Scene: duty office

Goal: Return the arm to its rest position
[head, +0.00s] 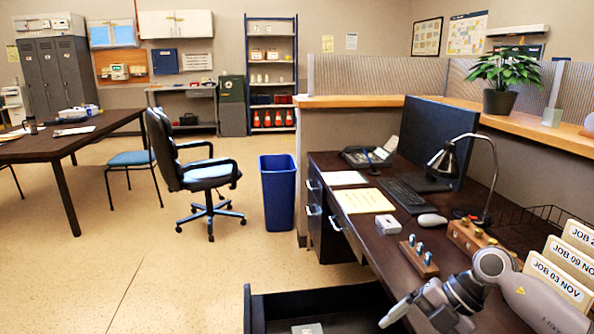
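My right arm comes in from the right edge at the bottom of the head view, over the front part of the dark desk (395,235). Its gripper (402,312) points down and to the left, beside the open drawer (330,300). I see no object in it, but the small, angled view does not show whether the fingers are apart or together. My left arm and gripper are out of view.
A wooden holder (419,260) with small stamps, a small white box (388,224) and a second wooden block (470,238) stand near the arm. Job cards (558,280) and a lamp (470,165) are on the right. A blue bin (278,192) stands left of the desk.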

